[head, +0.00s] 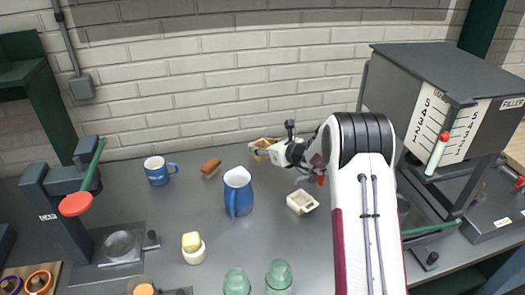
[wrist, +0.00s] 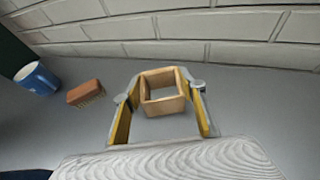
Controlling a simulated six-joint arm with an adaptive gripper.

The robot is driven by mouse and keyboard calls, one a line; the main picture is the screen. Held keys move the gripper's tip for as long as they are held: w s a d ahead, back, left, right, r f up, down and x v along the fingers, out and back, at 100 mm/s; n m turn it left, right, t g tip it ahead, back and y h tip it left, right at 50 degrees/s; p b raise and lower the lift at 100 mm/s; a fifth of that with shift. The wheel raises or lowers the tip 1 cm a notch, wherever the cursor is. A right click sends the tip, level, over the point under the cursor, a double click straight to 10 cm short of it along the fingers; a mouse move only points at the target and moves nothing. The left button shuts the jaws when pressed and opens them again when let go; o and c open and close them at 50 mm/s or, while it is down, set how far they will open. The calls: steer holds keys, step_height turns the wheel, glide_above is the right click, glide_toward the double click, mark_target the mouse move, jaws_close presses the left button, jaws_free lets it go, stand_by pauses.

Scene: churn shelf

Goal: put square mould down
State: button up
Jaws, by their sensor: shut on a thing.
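The square mould (wrist: 163,93) is a pale wooden open frame. In the wrist view it sits between the two fingers of my gripper (wrist: 160,97), which is shut on it. In the head view the mould (head: 262,144) is at the back of the counter, close to the brick wall, at the tip of my gripper (head: 266,151). Its opening faces up and it looks roughly level. Whether its underside touches the grey counter (head: 140,215) I cannot tell.
A brown brush (head: 210,166), blue mug (head: 158,172) and blue jug (head: 238,194) stand left of the mould. A cream rectangular dish (head: 302,202) lies in front. Glass jars (head: 279,277) are nearer. A lever press (head: 60,215) is left; the filler (head: 430,95) is right.

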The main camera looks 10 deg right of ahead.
steer(key=shift+f, duration=1)
steer(key=shift+f, duration=0.15)
steer(key=o, duration=1.1)
steer(key=shift+r, duration=0.2)
steer(key=shift+v, duration=5.95)
steer(key=shift+s, duration=0.1)
